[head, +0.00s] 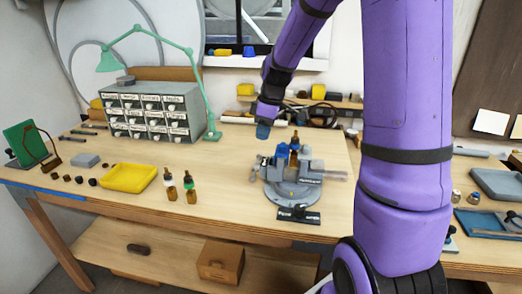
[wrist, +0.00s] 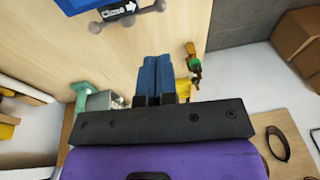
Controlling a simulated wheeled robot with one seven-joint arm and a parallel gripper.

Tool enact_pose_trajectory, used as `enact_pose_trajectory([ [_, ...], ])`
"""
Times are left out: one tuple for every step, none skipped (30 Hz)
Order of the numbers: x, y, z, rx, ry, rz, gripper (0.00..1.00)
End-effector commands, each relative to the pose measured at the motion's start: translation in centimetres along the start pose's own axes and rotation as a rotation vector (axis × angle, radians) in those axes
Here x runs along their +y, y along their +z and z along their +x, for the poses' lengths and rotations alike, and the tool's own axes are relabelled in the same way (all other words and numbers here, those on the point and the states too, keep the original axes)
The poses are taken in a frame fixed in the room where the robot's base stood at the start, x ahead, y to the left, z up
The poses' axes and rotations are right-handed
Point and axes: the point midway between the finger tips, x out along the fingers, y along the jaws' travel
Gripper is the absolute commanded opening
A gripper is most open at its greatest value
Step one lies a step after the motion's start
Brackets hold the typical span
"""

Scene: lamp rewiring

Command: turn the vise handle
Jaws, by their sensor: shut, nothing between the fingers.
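The grey vise (head: 293,190) stands on the workbench with blue and brown objects at its jaws. Its handle (head: 257,168), a short grey bar with ball ends, appears at the vise's left side. The handle also shows at the top edge of the wrist view (wrist: 128,19), beside a dark label with a white arrow. My gripper (head: 263,131) is above the bench, up and slightly right of the handle in the head view, not touching it. Its blue fingers (wrist: 155,76) are shut together and empty.
Two small bottles (head: 181,186) and a yellow tray (head: 128,178) stand left of the vise. A drawer cabinet (head: 152,112) and a green lamp (head: 205,100) are behind them. A black plate (head: 298,215) lies in front of the vise. The bench between cabinet and vise is mostly clear.

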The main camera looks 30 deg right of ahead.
Motion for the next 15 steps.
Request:
enact_pose_trajectory([
  [-0.1,0.0,0.7,-0.002,-0.004,0.000,0.00],
  [-0.1,0.0,1.2,-0.002,-0.004,0.001,0.00],
  [-0.1,0.0,1.8,-0.002,-0.003,0.001,0.00],
  [-0.1,0.0,2.4,-0.002,-0.005,0.001,0.00],
  [-0.1,0.0,2.9,-0.002,-0.004,0.001,0.00],
  [-0.1,0.0,3.7,-0.003,-0.005,0.001,0.00],
  [-0.1,0.1,4.3,-0.003,-0.005,0.002,0.00],
  [-0.1,0.0,4.8,-0.003,-0.005,0.002,0.00],
  [-0.1,0.0,5.6,-0.002,-0.003,0.002,0.00],
  [-0.1,0.1,6.2,-0.003,-0.005,0.002,0.00],
  [-0.1,0.1,6.7,-0.003,-0.004,0.002,0.00],
  [-0.1,0.1,7.5,-0.003,-0.004,0.002,0.00],
  [-0.1,0.1,8.0,-0.003,-0.004,0.002,0.00],
  [-0.1,0.1,8.6,-0.003,-0.004,0.001,0.00],
  [-0.1,0.1,9.2,-0.003,-0.003,0.001,0.00],
])
